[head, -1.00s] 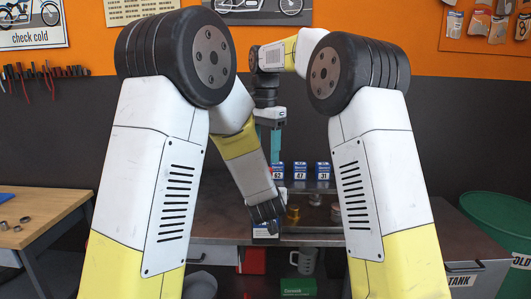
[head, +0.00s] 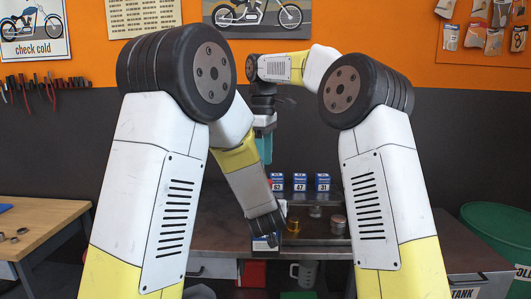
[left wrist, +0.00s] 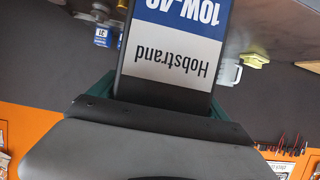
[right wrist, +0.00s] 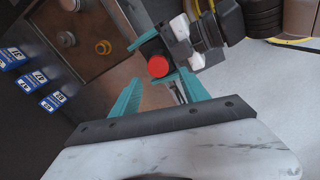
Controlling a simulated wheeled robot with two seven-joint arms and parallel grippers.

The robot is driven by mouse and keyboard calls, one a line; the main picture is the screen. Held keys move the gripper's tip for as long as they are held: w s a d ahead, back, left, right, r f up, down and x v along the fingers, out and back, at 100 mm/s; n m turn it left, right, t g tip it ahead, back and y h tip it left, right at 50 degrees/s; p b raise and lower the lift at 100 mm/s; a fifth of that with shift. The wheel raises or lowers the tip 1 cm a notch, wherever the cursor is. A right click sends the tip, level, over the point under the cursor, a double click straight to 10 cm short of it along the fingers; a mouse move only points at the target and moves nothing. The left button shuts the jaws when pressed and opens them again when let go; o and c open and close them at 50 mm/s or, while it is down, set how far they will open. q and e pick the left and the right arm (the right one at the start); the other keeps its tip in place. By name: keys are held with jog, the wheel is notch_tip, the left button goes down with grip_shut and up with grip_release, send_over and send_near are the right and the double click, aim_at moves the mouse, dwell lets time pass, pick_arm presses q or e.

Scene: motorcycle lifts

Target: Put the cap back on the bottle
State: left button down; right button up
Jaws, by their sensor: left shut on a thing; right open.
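My left gripper (head: 264,232) is shut on the bottle (head: 265,243) low over the front of the bench. In the left wrist view the bottle (left wrist: 170,58) is dark with a blue and white label reading Hobstrand 10W-40, upside down in the picture. In the right wrist view a round red cap (right wrist: 157,66) is seen from above, between the left gripper's teal fingers, where the bottle's top lies. How firmly it is seated cannot be told. My right gripper (head: 265,152) is open, with nothing between its teal fingers (right wrist: 158,95), above the cap and apart from it.
On the metal bench stand a brass part (head: 293,226), a grey metal cylinder (head: 338,225) and blue numbered boxes (head: 300,182) at the back. A jug (head: 303,272) and a red box (head: 253,273) are below. A wooden table (head: 40,225) stands left, a green drum (head: 497,230) right.

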jog(key=n, duration=0.4)
jog(key=shift+r+n, duration=0.2)
jog(key=shift+n, duration=0.2)
jog(key=n, duration=0.4)
jog(key=shift+d+r+n, duration=0.1)
jog(key=shift+r+n, duration=0.15)
jog(key=shift+n, duration=0.05)
jog(key=n, duration=0.4)
jog(key=shift+d+r, duration=0.1)
jog(key=shift+r, duration=0.15)
jog(key=n, duration=0.3)
jog(key=shift+r, duration=0.25)
jog(key=shift+f, duration=4.05)
